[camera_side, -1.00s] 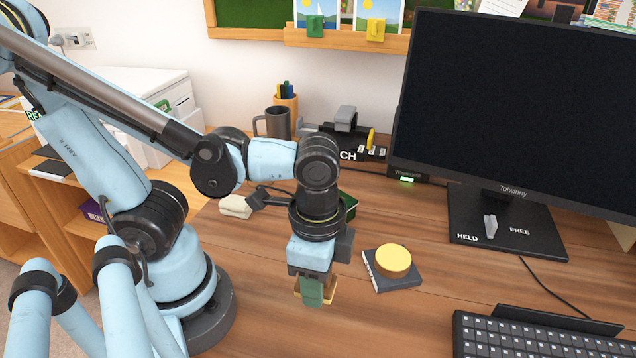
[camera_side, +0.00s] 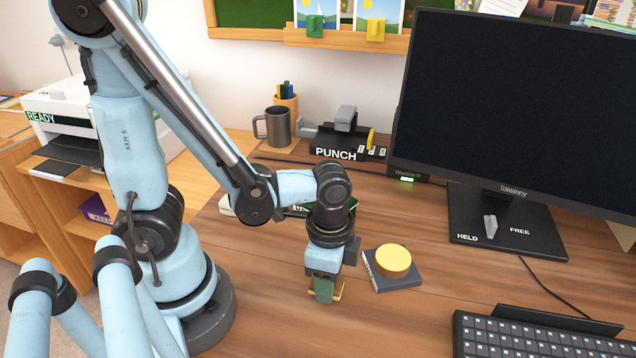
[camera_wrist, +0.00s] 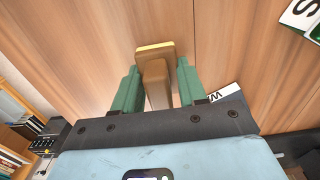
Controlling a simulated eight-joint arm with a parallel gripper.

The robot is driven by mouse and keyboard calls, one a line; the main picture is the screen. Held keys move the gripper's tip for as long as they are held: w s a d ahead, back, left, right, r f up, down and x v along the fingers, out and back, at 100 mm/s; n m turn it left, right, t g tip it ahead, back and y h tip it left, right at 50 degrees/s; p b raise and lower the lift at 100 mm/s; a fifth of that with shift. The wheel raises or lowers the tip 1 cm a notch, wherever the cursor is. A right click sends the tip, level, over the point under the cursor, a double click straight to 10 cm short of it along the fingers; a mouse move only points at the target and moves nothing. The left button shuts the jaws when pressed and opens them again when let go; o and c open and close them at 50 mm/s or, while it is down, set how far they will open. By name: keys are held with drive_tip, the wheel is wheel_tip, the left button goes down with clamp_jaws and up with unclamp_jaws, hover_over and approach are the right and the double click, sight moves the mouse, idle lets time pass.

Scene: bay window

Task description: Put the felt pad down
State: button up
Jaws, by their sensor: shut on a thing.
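My gripper (camera_side: 326,291) points down low over the wooden desk, left of the grey box with the round yellow piece. Its green fingers are shut on the felt pad (camera_wrist: 156,48), a brown piece with a yellow edge. In the wrist view the fingers (camera_wrist: 157,90) stand on both sides of the pad's narrow brown grip. In the side view only a small yellow-brown part of the pad (camera_side: 340,290) shows beside the fingers. Whether its underside touches the desk cannot be told.
The grey box (camera_side: 402,281) bears a round yellow piece (camera_side: 393,260). A keyboard (camera_side: 540,338) and monitor (camera_side: 520,110) stand to the right. Behind are a mug (camera_side: 277,127), a punch (camera_side: 345,145) and a dark green item (camera_side: 345,204). Bare desk (camera_side: 390,325) lies in front.

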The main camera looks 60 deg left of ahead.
drive_tip(key=shift+f, duration=0.3)
drive_tip(key=shift+f, duration=0.3)
drive_tip(key=o, duration=1.1)
drive_tip(key=shift+r, duration=6.15)
drive_tip(key=w+a+r+n+t, duration=0.2)
drive_tip(key=w+a+n+t, duration=0.4)
drive_tip(key=n, duration=0.3)
drive_tip(key=shift+w+a+t, duration=0.3)
drive_tip(key=shift+a+t, duration=0.3)
